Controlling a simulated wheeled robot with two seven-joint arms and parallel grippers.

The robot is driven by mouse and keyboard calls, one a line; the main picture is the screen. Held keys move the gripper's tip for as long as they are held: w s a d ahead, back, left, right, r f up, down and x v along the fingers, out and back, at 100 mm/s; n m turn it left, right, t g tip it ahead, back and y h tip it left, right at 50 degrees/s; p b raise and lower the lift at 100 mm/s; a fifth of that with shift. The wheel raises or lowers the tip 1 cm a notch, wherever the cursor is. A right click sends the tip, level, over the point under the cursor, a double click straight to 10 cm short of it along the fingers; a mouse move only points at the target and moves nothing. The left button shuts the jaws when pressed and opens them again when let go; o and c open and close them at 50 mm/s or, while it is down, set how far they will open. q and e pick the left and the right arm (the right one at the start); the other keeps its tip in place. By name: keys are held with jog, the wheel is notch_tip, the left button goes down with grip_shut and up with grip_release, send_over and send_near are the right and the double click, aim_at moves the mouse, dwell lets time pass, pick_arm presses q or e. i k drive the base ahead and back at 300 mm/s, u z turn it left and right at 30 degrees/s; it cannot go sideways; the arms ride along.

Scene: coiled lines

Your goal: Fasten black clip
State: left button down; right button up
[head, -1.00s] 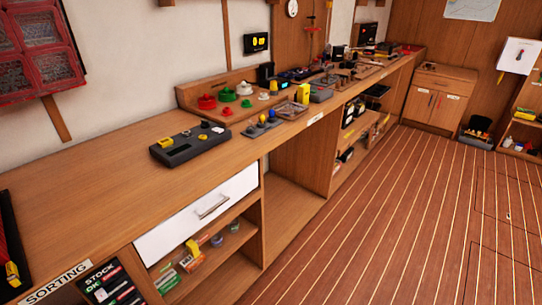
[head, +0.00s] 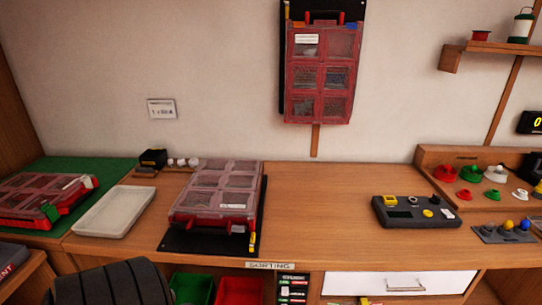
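A red case with a clear, divided lid (head: 215,190) lies on a black mat (head: 190,243) on the bench, in the middle of the head view. Small dark and pale fittings show at its front edge; I cannot make out a black clip there or whether it is fastened. A third red case (head: 320,75) hangs on a black wall panel. Neither of my grippers is in view.
A white tray (head: 115,210) lies between the two bench cases. A dark keypad device (head: 415,212) sits to the right, with bare bench (head: 320,205) between it and the middle case. A black ribbed shape (head: 110,285) stands in front at lower left.

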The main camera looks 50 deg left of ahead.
aim_at(178, 225)
jog(key=u, duration=2.05)
jog(key=k, duration=0.65)
jog(key=z, duration=0.6)
jog(key=k, duration=0.7)
jog(key=z, duration=0.75)
jog(key=i, duration=1.25)
jog(key=u, duration=0.8)
